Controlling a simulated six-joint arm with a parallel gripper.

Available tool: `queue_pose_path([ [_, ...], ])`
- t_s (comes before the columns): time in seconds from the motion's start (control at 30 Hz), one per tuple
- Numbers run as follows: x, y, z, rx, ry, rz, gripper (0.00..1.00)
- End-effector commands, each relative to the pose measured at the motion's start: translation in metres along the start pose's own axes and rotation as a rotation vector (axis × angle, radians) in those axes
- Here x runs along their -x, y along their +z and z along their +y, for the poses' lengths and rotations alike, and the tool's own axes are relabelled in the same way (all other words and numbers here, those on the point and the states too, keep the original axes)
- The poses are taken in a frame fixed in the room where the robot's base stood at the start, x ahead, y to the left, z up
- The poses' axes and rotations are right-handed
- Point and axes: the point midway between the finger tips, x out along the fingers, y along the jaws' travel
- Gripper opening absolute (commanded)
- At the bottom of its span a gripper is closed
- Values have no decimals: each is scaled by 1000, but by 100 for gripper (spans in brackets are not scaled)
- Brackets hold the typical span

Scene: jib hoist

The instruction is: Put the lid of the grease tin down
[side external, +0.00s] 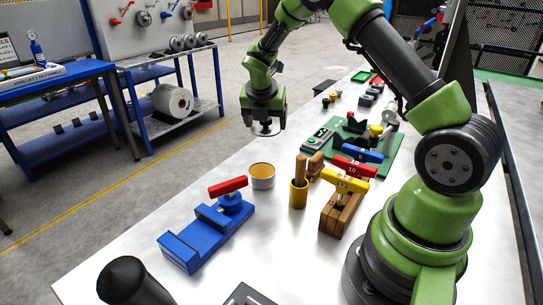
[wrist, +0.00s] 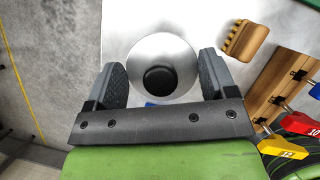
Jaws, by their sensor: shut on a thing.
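My gripper (side external: 265,121) is shut on the lid (side external: 267,131), a round silver disc with a black knob. It holds the lid in the air above the bench, beyond the open grease tin in the side view. In the wrist view, the lid (wrist: 181,55) sits between the two fingers (wrist: 163,80), its knob facing the camera. The grease tin (side external: 262,182) stands upright on the bench with tan grease showing at its top. I cannot make out the tin in the wrist view.
A blue fixture with a red handle (side external: 228,186) stands left of the tin. A green board (side external: 383,160) lies behind.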

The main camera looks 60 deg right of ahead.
Motion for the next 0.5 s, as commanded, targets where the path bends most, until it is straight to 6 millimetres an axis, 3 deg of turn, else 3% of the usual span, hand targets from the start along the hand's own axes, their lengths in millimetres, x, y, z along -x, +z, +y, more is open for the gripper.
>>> queue_pose_path([
  [0.1,-18,18,-5,-171,-69,0,56],
  [0.27,-32,31,-11,-330,-130,1,56],
  [0.5,-65,22,-14,-385,-155,5,56],
])
